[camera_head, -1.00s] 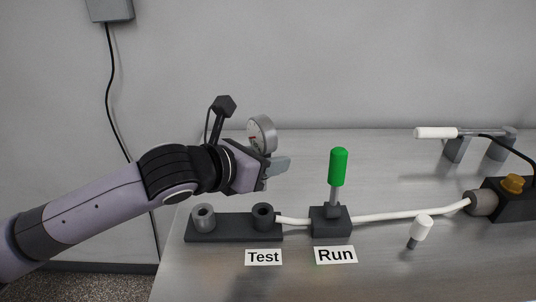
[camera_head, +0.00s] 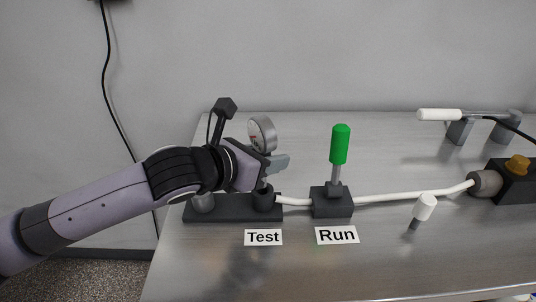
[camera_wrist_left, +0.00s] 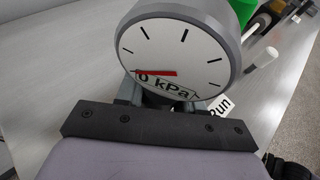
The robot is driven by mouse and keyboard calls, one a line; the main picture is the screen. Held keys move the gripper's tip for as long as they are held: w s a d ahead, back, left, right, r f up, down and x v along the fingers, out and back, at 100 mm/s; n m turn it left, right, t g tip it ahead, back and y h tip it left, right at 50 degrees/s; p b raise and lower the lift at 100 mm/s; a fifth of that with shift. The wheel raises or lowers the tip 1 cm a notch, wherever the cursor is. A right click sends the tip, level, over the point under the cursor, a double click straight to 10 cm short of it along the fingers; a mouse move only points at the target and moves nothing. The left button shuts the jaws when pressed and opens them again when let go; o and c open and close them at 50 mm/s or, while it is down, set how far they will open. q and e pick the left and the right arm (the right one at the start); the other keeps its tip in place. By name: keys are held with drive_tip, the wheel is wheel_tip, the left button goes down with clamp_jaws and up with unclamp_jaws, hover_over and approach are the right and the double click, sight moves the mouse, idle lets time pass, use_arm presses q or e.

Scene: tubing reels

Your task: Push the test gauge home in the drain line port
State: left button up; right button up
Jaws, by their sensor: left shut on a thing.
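The test gauge (camera_head: 261,134) has a round grey case and a white dial; in the left wrist view its dial (camera_wrist_left: 172,52) reads 0 kPa with a red needle. My left gripper (camera_head: 275,165) is shut on the gauge below its case and holds it upright. It is directly over the dark port (camera_head: 264,198) at the right end of the black block (camera_head: 233,209), behind the Test label. The gauge's lower end meets or nearly meets the port; how deep it sits I cannot tell. My right gripper is not in view.
A grey port (camera_head: 203,204) stands at the block's left end, partly behind my arm. White tubing (camera_head: 410,194) runs right through a valve with an upright green handle (camera_head: 340,145). A white-capped plug (camera_head: 424,208) and a white-handled tool (camera_head: 440,115) lie farther right.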

use_arm(q)
drive_tip(key=shift+f+b, duration=1.05)
drive_tip(key=shift+f, duration=1.15)
drive_tip(key=shift+f, duration=0.2)
drive_tip(key=o, duration=1.2)
drive_tip(key=shift+v, duration=3.6)
